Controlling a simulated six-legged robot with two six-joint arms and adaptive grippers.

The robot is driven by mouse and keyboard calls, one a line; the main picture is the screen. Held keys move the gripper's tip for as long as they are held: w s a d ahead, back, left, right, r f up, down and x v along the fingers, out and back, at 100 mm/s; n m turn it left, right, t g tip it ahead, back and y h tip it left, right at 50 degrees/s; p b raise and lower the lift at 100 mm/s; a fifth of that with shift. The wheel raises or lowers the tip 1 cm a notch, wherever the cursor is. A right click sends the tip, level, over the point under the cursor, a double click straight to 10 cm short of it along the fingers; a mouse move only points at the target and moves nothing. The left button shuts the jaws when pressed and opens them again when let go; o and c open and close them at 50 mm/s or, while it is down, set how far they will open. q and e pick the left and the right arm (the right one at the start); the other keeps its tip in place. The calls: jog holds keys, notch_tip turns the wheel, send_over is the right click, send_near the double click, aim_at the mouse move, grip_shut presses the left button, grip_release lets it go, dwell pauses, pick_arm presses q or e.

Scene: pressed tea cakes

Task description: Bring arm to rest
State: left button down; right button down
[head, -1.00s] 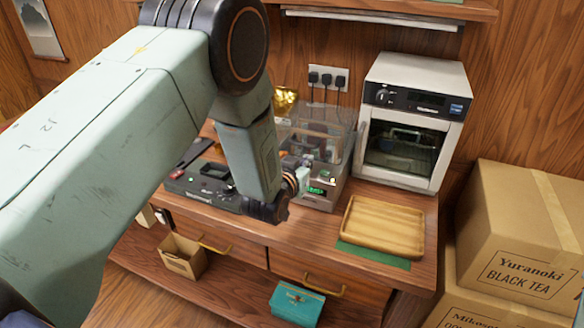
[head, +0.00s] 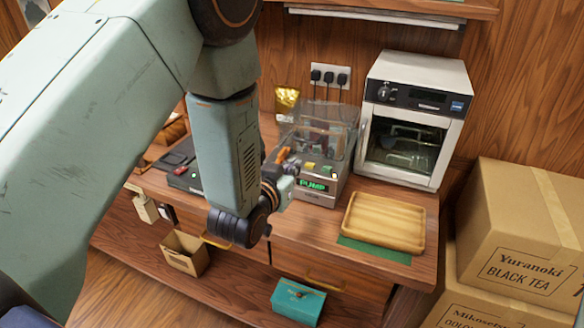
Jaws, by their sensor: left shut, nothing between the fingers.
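My left arm comes in from the left. Its forearm hangs down in front of the counter. My left gripper (head: 289,163) shows small and partly hidden by its own wrist, in front of the left part of the clear-lidded machine (head: 320,150). It is shut and holds nothing. I cannot tell how far it is from the machine. The machine's green display reads PUMP. My right gripper is not in view.
A wooden tray (head: 384,221) lies on a green mat (head: 373,250) at the counter's right. A white oven (head: 455,73) stands behind it. Cartons (head: 520,235) are stacked at the right. A dark device (head: 183,178) is partly behind my arm. A teal box (head: 297,302) and a small open carton (head: 184,254) sit below.

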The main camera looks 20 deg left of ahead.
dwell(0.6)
